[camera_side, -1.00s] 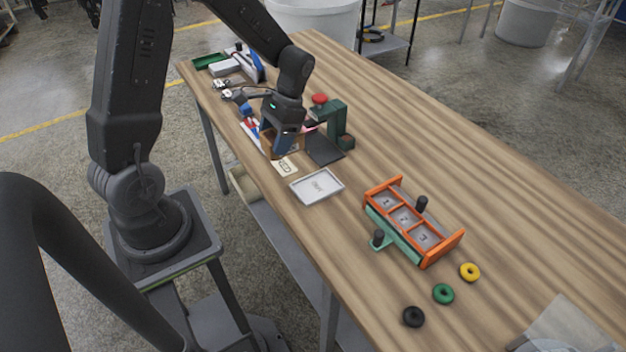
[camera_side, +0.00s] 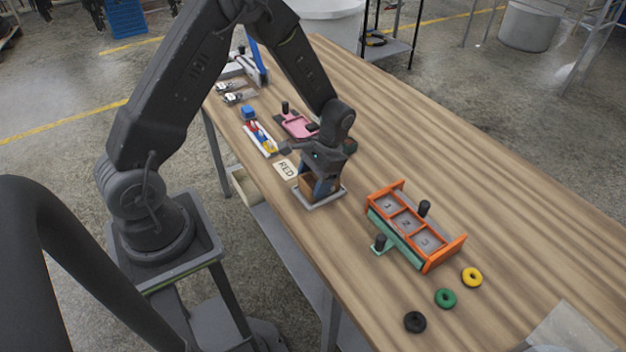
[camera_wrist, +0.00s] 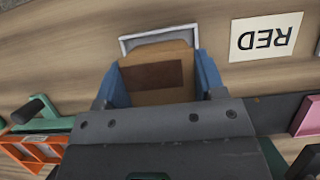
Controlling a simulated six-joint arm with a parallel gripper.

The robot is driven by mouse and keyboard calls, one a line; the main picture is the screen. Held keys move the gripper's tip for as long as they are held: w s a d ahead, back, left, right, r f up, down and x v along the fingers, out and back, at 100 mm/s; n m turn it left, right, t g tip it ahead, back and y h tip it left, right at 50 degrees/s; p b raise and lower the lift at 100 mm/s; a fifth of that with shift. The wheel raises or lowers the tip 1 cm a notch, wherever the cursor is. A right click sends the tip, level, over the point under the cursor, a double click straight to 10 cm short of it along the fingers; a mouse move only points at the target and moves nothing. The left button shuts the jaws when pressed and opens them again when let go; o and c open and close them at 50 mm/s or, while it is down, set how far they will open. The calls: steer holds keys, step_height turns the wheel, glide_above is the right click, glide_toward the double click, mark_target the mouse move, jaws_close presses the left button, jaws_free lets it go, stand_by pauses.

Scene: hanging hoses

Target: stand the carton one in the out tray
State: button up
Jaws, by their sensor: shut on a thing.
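A brown carton (camera_side: 306,184) is held upright between the blue fingers of my gripper (camera_side: 321,184). In the wrist view the carton (camera_wrist: 155,78) shows a darker brown patch, with a finger of my gripper (camera_wrist: 160,88) on each side. The out tray (camera_side: 322,203) is a light grey, shallow tray on the table. The carton is over it, and I cannot tell whether its base touches the tray floor. The tray's far rim (camera_wrist: 158,34) shows beyond the carton in the wrist view. My gripper and the carton hide most of the tray.
A card reading RED (camera_side: 286,169) lies left of the tray. An orange rack (camera_side: 410,228) with numbered compartments stands to the right. A pink tray (camera_side: 298,125) is behind.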

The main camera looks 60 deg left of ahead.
steer(key=shift+f, duration=0.15)
steer(key=o, duration=0.9)
step_height(320, 180, up, 17)
steer(key=w+d+t, duration=0.2)
steer(key=w, duration=0.1)
steer(key=s+d+r+t, duration=0.1)
steer(key=s+r+t, duration=0.1)
steer(key=s, duration=0.3)
steer(key=s+d+r+t, duration=0.2)
steer(key=s+r+t, duration=0.1)
steer(key=s+r, duration=0.2)
steer(key=s+d+r+t, duration=0.2)
steer(key=s+r+t, duration=0.1)
steer(key=s, duration=0.4)
steer(key=shift+s+r, duration=0.2)
steer(key=shift+r, duration=0.1)
